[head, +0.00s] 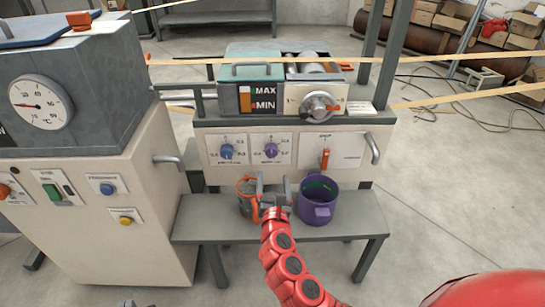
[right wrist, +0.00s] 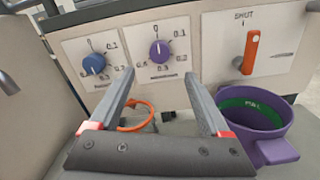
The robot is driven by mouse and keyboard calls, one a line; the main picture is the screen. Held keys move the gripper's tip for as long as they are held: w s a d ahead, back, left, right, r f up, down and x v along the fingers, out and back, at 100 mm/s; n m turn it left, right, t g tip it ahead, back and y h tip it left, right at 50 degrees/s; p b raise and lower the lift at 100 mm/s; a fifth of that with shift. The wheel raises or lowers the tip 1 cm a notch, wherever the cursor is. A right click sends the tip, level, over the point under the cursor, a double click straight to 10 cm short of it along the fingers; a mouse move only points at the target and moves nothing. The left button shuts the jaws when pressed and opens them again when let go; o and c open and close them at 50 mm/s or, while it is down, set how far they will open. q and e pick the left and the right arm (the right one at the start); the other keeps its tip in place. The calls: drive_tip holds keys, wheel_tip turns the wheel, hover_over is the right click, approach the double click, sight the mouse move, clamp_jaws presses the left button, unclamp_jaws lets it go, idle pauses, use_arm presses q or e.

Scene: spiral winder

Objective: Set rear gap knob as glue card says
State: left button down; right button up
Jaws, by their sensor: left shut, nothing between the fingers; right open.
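A blue knob (head: 227,151) and a purple knob (head: 271,150) sit on numbered dials on the cream front panel; I cannot read which is the rear gap knob. Both also show in the right wrist view, blue (right wrist: 94,64) and purple (right wrist: 160,50). Their exact settings are too small to tell. A small white card (head: 359,107) lies on the machine top; its text is unreadable. My right gripper (head: 273,184) is open and empty, in front of and below the purple knob. Its fingers (right wrist: 159,78) are apart from both knobs. My left gripper (head: 125,303) is shut at the bottom edge, mostly cut off.
A grey cup with an orange handle (head: 246,196) and a purple mug (head: 318,204) stand on the low shelf (head: 215,222), close to the right gripper. An orange lever (head: 325,159) is right of the dials. A gauge cabinet (head: 90,200) stands at the left.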

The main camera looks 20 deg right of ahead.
sight(272, 153)
drive_tip(key=b+x, duration=0.1)
drive_tip(key=x, duration=1)
drive_tip(key=shift+w+d+b, duration=0.1)
drive_tip(key=shift+w+b, duration=0.25)
drive_tip(key=shift+b, duration=0.05)
clamp_jaws()
